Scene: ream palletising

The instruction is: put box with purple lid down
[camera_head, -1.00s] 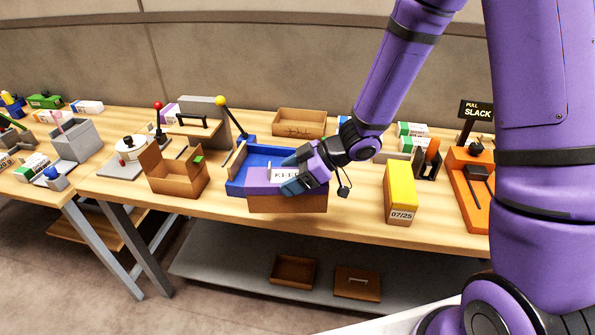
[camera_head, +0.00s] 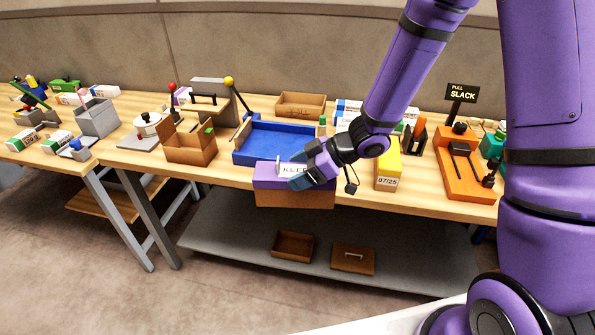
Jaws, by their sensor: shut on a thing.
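The box with purple lid (camera_head: 268,197) has a brown cardboard body and a white label on its lid, with lettering partly covered by my gripper. My gripper (camera_head: 298,180) is shut on the box's right part, at the lid. The box hangs at the front edge of the wooden table (camera_head: 225,176), in front of the blue tray (camera_head: 280,138). It covers the tray's near side. I cannot tell whether it touches the table edge.
A yellow box marked 07/25 (camera_head: 387,178) stands right of my gripper. An open cardboard box (camera_head: 190,150) is left of the tray. An orange device (camera_head: 462,178) is at the right. A lower grey shelf (camera_head: 220,240) holds a brown tray (camera_head: 293,246) and a lid (camera_head: 353,260).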

